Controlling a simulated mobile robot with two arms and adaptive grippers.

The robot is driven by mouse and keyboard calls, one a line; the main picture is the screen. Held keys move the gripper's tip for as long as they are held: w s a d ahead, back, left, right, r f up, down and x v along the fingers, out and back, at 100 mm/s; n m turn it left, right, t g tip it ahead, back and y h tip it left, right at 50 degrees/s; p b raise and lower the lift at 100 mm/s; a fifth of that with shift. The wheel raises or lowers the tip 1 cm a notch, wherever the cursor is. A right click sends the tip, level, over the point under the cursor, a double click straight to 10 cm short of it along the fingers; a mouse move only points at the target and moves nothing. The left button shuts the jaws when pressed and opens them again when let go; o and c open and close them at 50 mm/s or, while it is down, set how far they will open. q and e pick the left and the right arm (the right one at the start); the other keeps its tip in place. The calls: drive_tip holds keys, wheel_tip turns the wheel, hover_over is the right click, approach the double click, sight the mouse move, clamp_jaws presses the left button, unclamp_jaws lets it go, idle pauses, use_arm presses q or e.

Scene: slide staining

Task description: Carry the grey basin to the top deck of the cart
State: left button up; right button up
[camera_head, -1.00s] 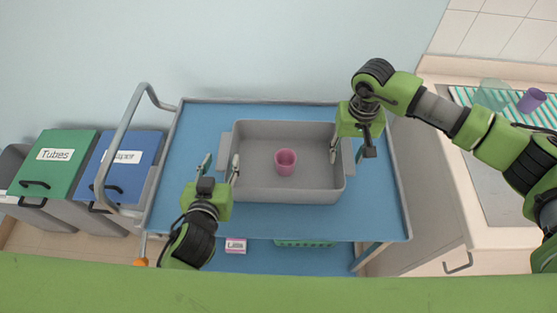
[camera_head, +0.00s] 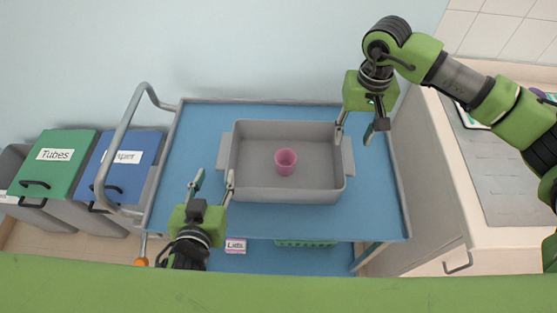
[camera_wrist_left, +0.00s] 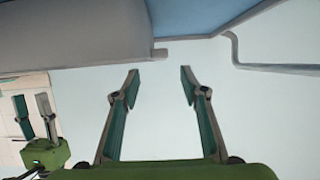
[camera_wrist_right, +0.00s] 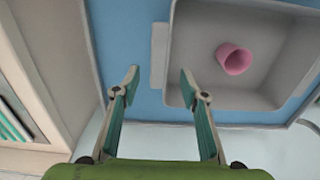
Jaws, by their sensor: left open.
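The grey basin (camera_head: 260,196) rests on the blue top deck of the cart (camera_head: 200,125), with a pink cup (camera_head: 286,161) standing inside it. The basin also shows in the right wrist view (camera_wrist_right: 185,55). My left gripper (camera_head: 212,178) is open and empty, in front of the basin's left end and apart from it. My right gripper (camera_head: 357,135) is open and empty by the basin's right end, and its fingers are clear of the side handle (camera_wrist_right: 158,56). The left wrist view shows the left fingers (camera_wrist_left: 160,75) spread with nothing between them.
A green bin (camera_head: 55,160) and a blue bin (camera_head: 128,160) stand left of the cart. The cart's grey push handle (camera_head: 125,125) rises at its left end. A counter (camera_head: 500,180) is at the right. A pink labelled box (camera_head: 235,246) and a green basket (camera_head: 305,243) sit lower down.

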drive_tip(key=shift+r, duration=1.8)
